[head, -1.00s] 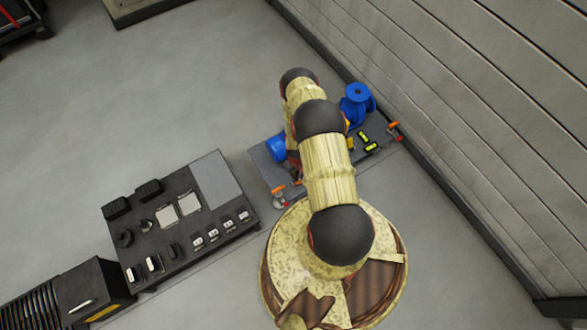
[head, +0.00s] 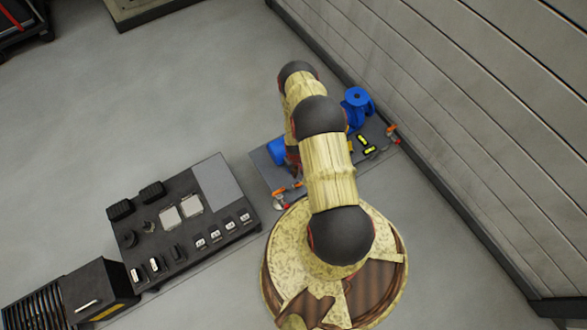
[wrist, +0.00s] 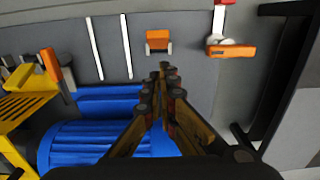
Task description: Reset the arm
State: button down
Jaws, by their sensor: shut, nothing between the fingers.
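My gripper (wrist: 167,75) is shut and empty in the wrist view, its fingertips together above a grey skid plate (wrist: 190,85). A blue ribbed motor-like part (wrist: 85,145) lies below and left of the fingers. I cannot tell whether the fingers touch it. In the head view my arm is stretched out over the skid plate (head: 268,170), and my gripper is hidden behind the arm. A blue pump or valve (head: 357,102) stands on the plate to the right of the arm, and part of the blue motor (head: 277,150) shows to its left.
Orange-handled clamps sit at the plate's edges, one at the right (head: 391,131) and one at the left (head: 287,190). A dark panel table (head: 185,215) with fittings stands left of my base. A slatted wall (head: 480,120) runs along the right. Open floor lies at upper left.

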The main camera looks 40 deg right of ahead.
jog(key=shift+r, duration=0.55)
